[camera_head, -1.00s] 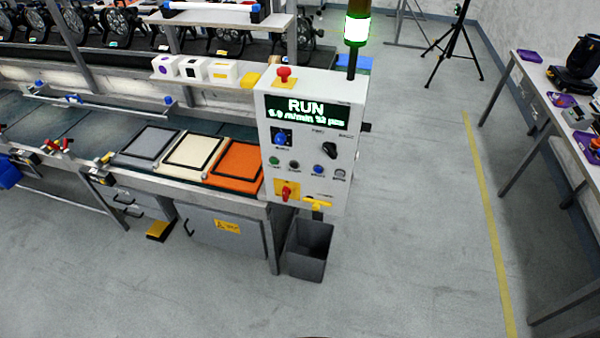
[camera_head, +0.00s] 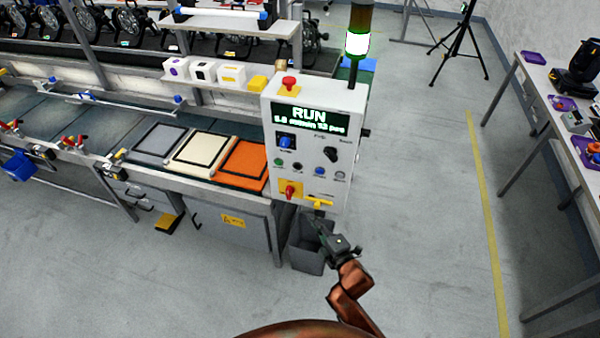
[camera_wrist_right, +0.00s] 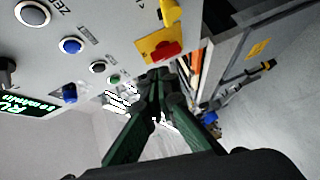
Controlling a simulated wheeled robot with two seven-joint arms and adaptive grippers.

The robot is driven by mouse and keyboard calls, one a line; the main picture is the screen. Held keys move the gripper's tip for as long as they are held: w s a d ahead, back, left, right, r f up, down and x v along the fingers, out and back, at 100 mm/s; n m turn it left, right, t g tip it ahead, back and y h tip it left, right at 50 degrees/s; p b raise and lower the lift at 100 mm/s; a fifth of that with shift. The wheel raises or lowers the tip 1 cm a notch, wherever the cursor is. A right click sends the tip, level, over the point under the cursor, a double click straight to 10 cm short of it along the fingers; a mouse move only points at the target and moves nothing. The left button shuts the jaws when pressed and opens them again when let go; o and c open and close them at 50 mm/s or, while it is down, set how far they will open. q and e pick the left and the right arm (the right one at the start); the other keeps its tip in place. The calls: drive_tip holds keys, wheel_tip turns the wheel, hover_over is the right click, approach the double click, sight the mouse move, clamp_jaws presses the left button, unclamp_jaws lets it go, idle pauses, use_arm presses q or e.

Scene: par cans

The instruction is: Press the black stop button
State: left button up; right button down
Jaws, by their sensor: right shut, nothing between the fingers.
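The black stop button (camera_head: 297,167) sits in the lower button row of the white control panel (camera_head: 309,150), between a green button (camera_head: 278,162) and a blue button (camera_head: 319,171). In the right wrist view the black button (camera_wrist_right: 97,67) shows left of the fingers, with a pale ring. My right gripper (camera_head: 319,228) is shut and empty, below the panel's lower edge and in front of the grey bin. In the right wrist view its fingertips (camera_wrist_right: 157,76) are near the red knob on its yellow plate, apart from the black button. My left gripper is out of view.
A red mushroom button (camera_head: 289,83) tops the panel. A red knob (camera_head: 290,190) and a yellow key-like part (camera_head: 318,202) sit low on it. The grey bin (camera_head: 307,257) stands below.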

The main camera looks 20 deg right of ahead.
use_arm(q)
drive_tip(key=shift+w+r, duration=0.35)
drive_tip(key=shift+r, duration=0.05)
use_arm(e)
wheel_tip(320, 180, up, 10)
drive_tip(key=a+n+t, duration=0.1)
drive_tip(key=shift+s+a+r+n+t+y, duration=0.25)
drive_tip(key=shift+s+n+t+y, duration=0.05)
drive_tip(key=shift+s+n+y, duration=0.15)
approach(294, 167)
drive_tip(key=w+a, duration=0.2)
drive_tip(key=w, duration=0.3)
use_arm(q)
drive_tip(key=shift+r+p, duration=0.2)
drive_tip(key=shift+p, duration=0.2)
use_arm(e)
drive_tip(key=shift+w+d, duration=0.35)
